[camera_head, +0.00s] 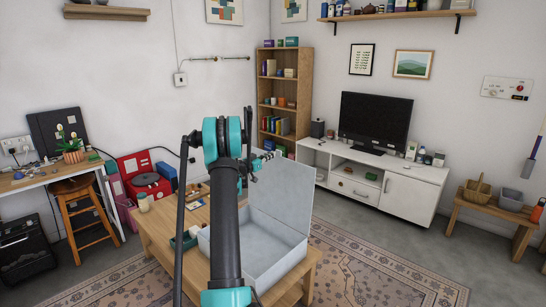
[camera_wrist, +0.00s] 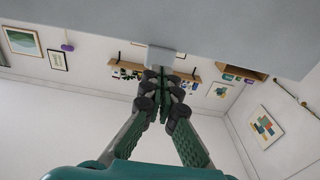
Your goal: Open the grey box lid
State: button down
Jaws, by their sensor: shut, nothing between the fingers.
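The grey box (camera_head: 278,268) stands on the wooden table. Its grey lid (camera_head: 284,190) is raised, standing roughly upright at the back right of the box, and the box's inside shows. My gripper (camera_wrist: 165,82) is shut and empty in the wrist view. Its fingertips are at a small grey tab (camera_wrist: 165,57) on the edge of a broad grey panel (camera_wrist: 180,22), which looks like the lid. I cannot tell whether they touch. In the head view my arm hides the box's left part, and my gripper shows only partly beside the lid's upper left.
The wooden table (camera_head: 163,232) holds a green tray (camera_head: 184,241) and small items left of the box. A white TV cabinet (camera_head: 408,198) stands behind at the right, and a bookshelf (camera_head: 307,62) behind. The patterned rug (camera_head: 372,262) is clear at the right.

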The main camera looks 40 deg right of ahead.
jog(key=s+a, duration=0.1)
jog(key=a, duration=1)
jog(key=shift+a+r, duration=0.3)
jog(key=shift+r, duration=0.05)
jog(key=s+a+f+n+t+y, duration=0.1)
jog(key=s+a+n+y, duration=0.25)
jog(key=a, duration=0.55)
jog(key=s+a+f+n+t+y, duration=0.1)
jog(key=s+a+f+n+y, duration=0.2)
jog(key=a, duration=0.6)
jog(key=s+a+n+t+y, duration=0.1)
jog(key=s+a+n+y, duration=0.3)
jog(key=a, duration=0.6)
jog(key=s+a+f+n+y, duration=0.2)
jog(key=s+a+f, duration=0.1)
jog(key=s+a, duration=0.4)
jog(key=s+a+f+n+y, duration=0.2)
jog(key=s+a+f+y, duration=0.1)
jog(key=s+a, duration=0.4)
jog(key=s+a+f+n+y, duration=0.2)
jog(key=s+a, duration=0.5)
jog(key=a, duration=0.5)
jog(key=shift+s+f+n+y, duration=0.15)
jog(key=shift+f+n+y, duration=0.2)
jog(key=shift+f+y, duration=0.35)
